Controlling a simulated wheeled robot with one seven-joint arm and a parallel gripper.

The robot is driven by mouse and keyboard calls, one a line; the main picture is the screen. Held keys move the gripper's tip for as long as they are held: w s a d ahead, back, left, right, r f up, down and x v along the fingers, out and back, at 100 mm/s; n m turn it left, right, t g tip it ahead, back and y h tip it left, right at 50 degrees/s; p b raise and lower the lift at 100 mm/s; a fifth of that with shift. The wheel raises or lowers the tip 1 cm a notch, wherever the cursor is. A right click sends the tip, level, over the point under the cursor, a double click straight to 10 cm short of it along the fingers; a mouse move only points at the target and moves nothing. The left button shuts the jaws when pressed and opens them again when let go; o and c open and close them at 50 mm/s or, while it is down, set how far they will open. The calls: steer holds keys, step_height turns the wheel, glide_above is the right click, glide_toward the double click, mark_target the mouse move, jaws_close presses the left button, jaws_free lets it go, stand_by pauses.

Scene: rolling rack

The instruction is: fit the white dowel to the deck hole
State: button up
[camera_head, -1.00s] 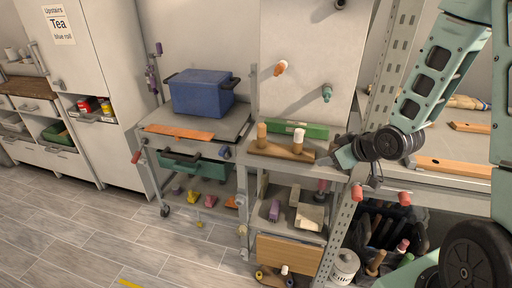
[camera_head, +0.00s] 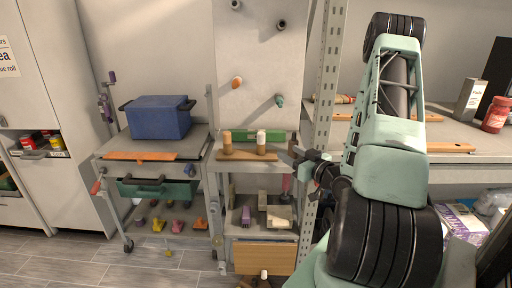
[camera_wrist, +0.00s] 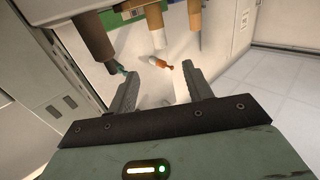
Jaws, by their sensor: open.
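The white dowel (camera_head: 261,141), pale-topped with a brown lower part, stands upright on a wooden strip (camera_head: 242,157) on the narrow rack. A brown dowel (camera_head: 227,142) stands to its left. My gripper (camera_head: 297,151) is just right of the strip, apart from the white dowel, with open, empty jaws. In the wrist view the scene looks upside down: the white-ended dowel (camera_wrist: 157,39) points down beyond the open fingers of my gripper (camera_wrist: 160,88), and the brown dowel (camera_wrist: 194,22) is to its right. I cannot make out a deck hole.
A panel (camera_head: 258,55) with several pegs rises behind the dowels. A green box (camera_head: 248,136) lies behind the strip. A blue bin (camera_head: 158,117) sits on the cart at left. A perforated upright post (camera_head: 324,80) stands close to my arm on the right.

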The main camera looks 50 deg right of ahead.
steer(key=p, duration=0.4)
glide_toward(264, 137)
steer(key=w, duration=0.3)
steer(key=w+d, duration=0.1)
steer(key=w, duration=0.1)
steer(key=shift+w+f, duration=0.15)
steer(key=shift+w, duration=0.4)
steer(key=w+p, duration=0.1)
steer(key=w, duration=0.1)
steer(key=w+d+p, duration=0.1)
steer(key=w, duration=0.1)
steer(key=shift+w, duration=0.5)
steer(key=c, duration=1)
